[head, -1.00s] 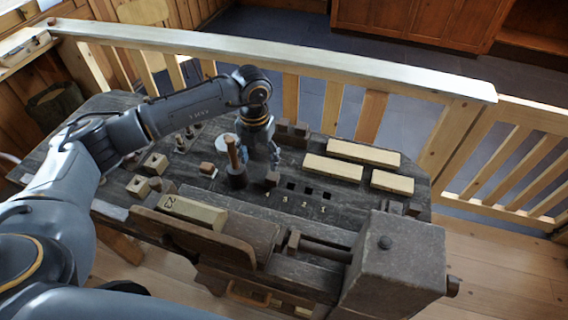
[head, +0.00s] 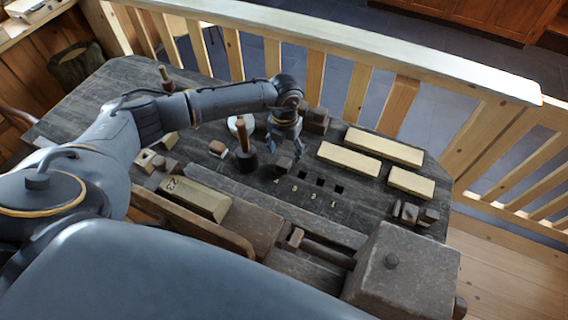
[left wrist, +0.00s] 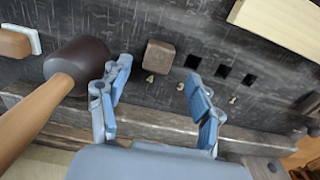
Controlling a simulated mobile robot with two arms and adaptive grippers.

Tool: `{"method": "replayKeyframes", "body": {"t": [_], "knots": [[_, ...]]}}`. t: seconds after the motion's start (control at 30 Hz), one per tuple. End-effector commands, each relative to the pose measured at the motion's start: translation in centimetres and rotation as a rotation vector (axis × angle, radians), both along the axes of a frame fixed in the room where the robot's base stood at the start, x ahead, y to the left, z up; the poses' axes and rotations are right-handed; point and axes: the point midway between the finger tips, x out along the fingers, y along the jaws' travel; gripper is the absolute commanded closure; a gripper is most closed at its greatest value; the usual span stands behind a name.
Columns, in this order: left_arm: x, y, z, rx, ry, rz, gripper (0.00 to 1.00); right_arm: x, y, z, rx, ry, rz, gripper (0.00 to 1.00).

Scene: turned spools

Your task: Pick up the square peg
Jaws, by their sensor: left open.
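The square peg (head: 284,164) is a small dark brown block standing at the place marked 4, at the left end of a row of square holes in the dark bench top. In the left wrist view the peg (left wrist: 159,56) shows its square top just beyond and between my open blue fingertips. My left gripper (head: 284,150) is open above and close to the peg; in the wrist view the gripper (left wrist: 157,75) has nothing between its fingers. The peg's lower part is hidden. My right gripper is out of view.
A mallet (head: 243,138) stands close left of the peg; its dark head (left wrist: 76,66) is beside my left finger in the wrist view. Pale wooden blocks (head: 349,160) lie to the right. A vise (head: 400,275) is at the front right. Empty holes (head: 320,182) lie right of the peg.

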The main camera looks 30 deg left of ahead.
Motion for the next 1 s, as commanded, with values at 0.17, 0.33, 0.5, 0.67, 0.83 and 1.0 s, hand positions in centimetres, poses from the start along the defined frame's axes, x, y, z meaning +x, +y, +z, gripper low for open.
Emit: {"method": "replayKeyframes", "body": {"t": [0.17, 0.33, 0.5, 0.67, 0.83, 1.0], "knots": [[-0.2, 0.1, -1.7, 0.001, 0.004, 0.001, 0.36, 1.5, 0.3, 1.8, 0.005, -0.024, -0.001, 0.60], [-0.2, 0.1, -4.2, 0.001, 0.004, 0.002, 0.36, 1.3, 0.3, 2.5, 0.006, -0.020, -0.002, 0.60], [-0.2, 0.2, -5.2, 0.001, 0.001, 0.000, 0.36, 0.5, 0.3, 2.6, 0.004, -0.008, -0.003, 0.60], [-0.1, 0.2, -5.3, 0.001, 0.001, 0.000, 0.36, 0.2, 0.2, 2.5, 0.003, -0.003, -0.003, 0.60], [-0.1, 0.2, -5.2, 0.001, 0.001, 0.000, 0.66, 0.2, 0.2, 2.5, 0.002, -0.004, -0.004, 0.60], [-0.1, 0.2, -5.2, 0.001, 0.001, 0.000, 0.94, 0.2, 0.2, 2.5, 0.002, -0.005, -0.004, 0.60]]}}
